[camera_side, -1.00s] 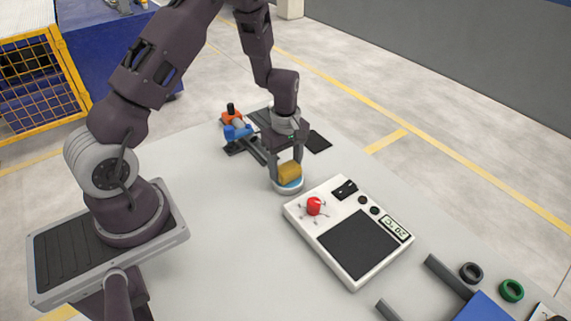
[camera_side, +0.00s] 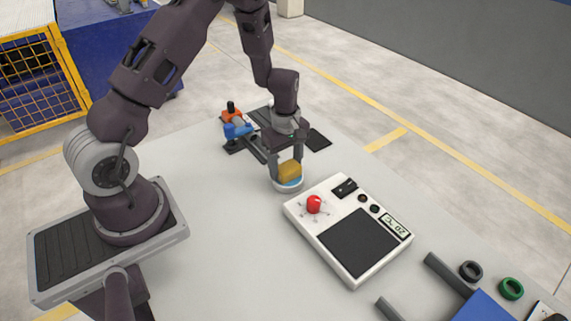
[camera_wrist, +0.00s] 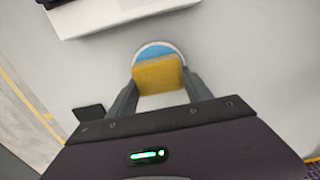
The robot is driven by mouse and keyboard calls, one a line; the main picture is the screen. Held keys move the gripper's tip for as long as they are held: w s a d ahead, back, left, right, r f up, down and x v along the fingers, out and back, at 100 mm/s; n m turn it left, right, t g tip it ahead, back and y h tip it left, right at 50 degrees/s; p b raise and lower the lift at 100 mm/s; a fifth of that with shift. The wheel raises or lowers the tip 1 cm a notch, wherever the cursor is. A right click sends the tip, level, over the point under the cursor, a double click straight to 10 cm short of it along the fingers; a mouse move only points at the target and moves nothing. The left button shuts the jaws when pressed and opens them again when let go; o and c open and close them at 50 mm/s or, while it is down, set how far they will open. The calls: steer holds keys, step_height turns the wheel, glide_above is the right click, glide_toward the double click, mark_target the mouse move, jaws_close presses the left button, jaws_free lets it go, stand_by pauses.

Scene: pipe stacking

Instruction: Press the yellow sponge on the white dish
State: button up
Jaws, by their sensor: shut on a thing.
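The yellow sponge (camera_side: 290,172) is held between the fingers of my gripper (camera_side: 287,165), which is shut on it. In the wrist view the sponge (camera_wrist: 158,76) sits between my two gripper fingers (camera_wrist: 160,92). The white dish (camera_side: 288,187) lies on the table directly below, with a blue inside. In the wrist view the dish's white rim (camera_wrist: 158,44) and blue surface show behind the sponge. The sponge's lower edge is at or just over the dish; I cannot tell whether they touch.
A white hotplate-like device (camera_side: 345,228) with a red knob (camera_side: 314,204) stands just right of the dish. An orange and blue fixture (camera_side: 236,125) is behind to the left. Dark and green rings (camera_side: 511,288) and a blue block (camera_side: 484,307) lie at lower right. The table's left middle is clear.

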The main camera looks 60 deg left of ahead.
steer(key=shift+r, duration=3.5)
